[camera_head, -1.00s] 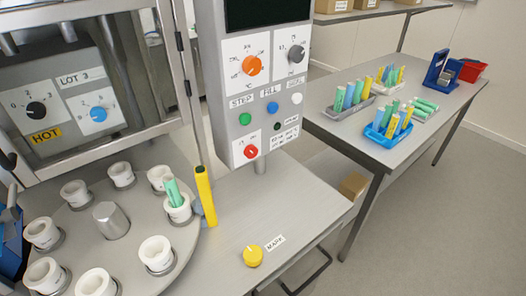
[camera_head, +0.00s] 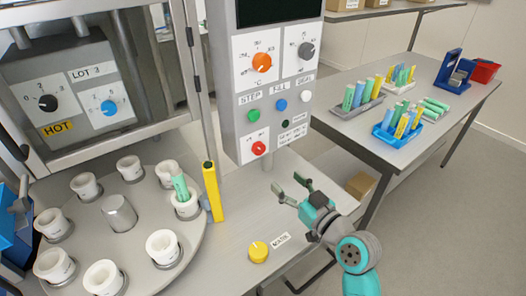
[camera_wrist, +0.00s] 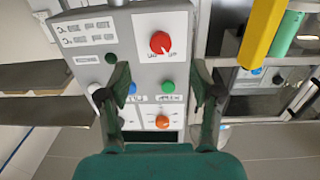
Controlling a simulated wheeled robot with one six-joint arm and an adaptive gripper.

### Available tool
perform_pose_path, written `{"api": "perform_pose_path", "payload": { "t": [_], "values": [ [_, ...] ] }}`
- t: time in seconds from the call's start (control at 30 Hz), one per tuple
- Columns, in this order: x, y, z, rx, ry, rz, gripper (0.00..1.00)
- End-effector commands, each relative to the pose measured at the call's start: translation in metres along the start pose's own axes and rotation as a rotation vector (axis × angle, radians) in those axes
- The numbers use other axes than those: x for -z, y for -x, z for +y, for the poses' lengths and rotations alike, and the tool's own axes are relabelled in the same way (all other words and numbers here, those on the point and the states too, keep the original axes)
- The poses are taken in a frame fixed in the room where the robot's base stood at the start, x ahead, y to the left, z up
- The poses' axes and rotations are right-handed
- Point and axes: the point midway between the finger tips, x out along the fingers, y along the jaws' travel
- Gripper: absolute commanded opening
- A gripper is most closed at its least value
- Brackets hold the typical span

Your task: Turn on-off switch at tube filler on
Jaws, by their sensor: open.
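The on-off switch is a small red rotary knob (camera_head: 258,148) on a white plate low on the grey control panel (camera_head: 226,105) of the tube filler. In the wrist view the red knob (camera_wrist: 160,42) shows upside down, beyond and between the fingertips. My gripper (camera_head: 291,188) is open and empty, to the lower right of the knob in the head view and apart from it. The wrist view shows both gripper fingers (camera_wrist: 162,80) spread wide, with nothing between them.
Green (camera_head: 252,115), blue (camera_head: 280,104) and white (camera_head: 306,96) buttons sit above the knob. A yellow post (camera_head: 212,192) stands left of the panel beside the carousel (camera_head: 135,245) of white cups. A yellow knob (camera_head: 258,252) is on the bench. A side table (camera_head: 350,135) holds tube racks.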

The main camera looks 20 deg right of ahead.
Motion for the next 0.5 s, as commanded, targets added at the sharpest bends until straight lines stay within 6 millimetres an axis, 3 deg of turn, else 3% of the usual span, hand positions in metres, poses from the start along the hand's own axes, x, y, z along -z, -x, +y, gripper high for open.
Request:
{"api": "perform_pose_path", "payload": {
  "t": [0.17, 0.37, 0.5],
  "values": [
    [0.022, -0.012, 0.005, 0.035, 0.031, 0.018, 0.65],
    [0.026, -0.025, 0.004, 0.044, 0.036, 0.020, 0.65],
    [0.026, -0.046, 0.003, 0.044, 0.035, 0.021, 0.65]
  ]
}}
